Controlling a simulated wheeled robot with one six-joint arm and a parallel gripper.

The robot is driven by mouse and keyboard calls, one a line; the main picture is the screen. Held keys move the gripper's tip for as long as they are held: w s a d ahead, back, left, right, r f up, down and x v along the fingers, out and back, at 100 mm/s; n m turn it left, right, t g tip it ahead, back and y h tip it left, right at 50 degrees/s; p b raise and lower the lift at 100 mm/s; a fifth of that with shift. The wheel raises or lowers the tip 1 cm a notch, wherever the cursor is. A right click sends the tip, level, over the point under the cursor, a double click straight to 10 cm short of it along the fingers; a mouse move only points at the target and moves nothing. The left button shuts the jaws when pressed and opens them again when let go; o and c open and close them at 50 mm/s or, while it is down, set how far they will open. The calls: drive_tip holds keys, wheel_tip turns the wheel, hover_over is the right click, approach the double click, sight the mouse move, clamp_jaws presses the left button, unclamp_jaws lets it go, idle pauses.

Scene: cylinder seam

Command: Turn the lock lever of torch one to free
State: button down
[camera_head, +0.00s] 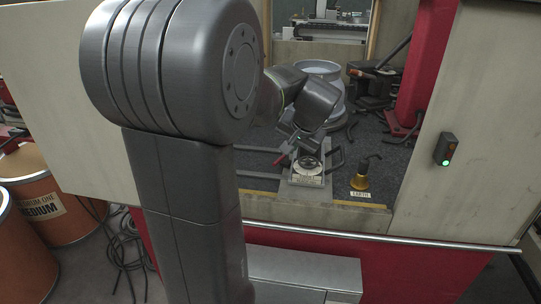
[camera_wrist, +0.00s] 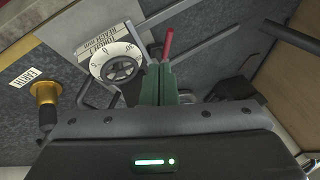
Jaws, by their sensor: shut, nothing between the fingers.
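The lock lever shows as a red handle (camera_wrist: 168,45) in the wrist view, just beyond my fingertips. In the head view the red lever (camera_head: 281,160) is a small spot left of the dial. My gripper (camera_wrist: 161,70), with green fingers, is shut and empty. Its tips overlap the lever's lower end in the picture; I cannot tell whether they touch it. In the head view my gripper (camera_head: 296,150) is above the torch one fitting. A round white dial (camera_wrist: 116,66) with numbers sits left of the fingers, beside a plate reading TORCH 1 REACH mm (camera_wrist: 105,38). The lever's base is hidden.
A brass earth post (camera_head: 360,181) stands right of the dial, with an EARTH label (camera_head: 361,195). A bent rod (camera_head: 336,158) is close to the dial. A pale ringed cylinder (camera_head: 320,72) stands behind my gripper. The cabinet's panel (camera_head: 428,150) bounds the opening on the right.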

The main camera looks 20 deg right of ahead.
sight(276, 162)
drive_tip(key=x, duration=1)
drive_tip(key=shift+r, duration=0.1)
drive_tip(key=shift+w+a+m+h+p, duration=0.2)
drive_tip(key=shift+a+m+h+p, duration=0.2)
drive_tip(key=shift+m+p, duration=0.25)
drive_tip(key=shift+w+a+m+h+p, duration=0.35)
drive_tip(key=shift+a+m+h+p, duration=0.15)
drive_tip(key=shift+m+p, duration=0.35)
drive_tip(key=shift+w+a, duration=0.65)
drive_tip(key=shift+w, duration=0.5)
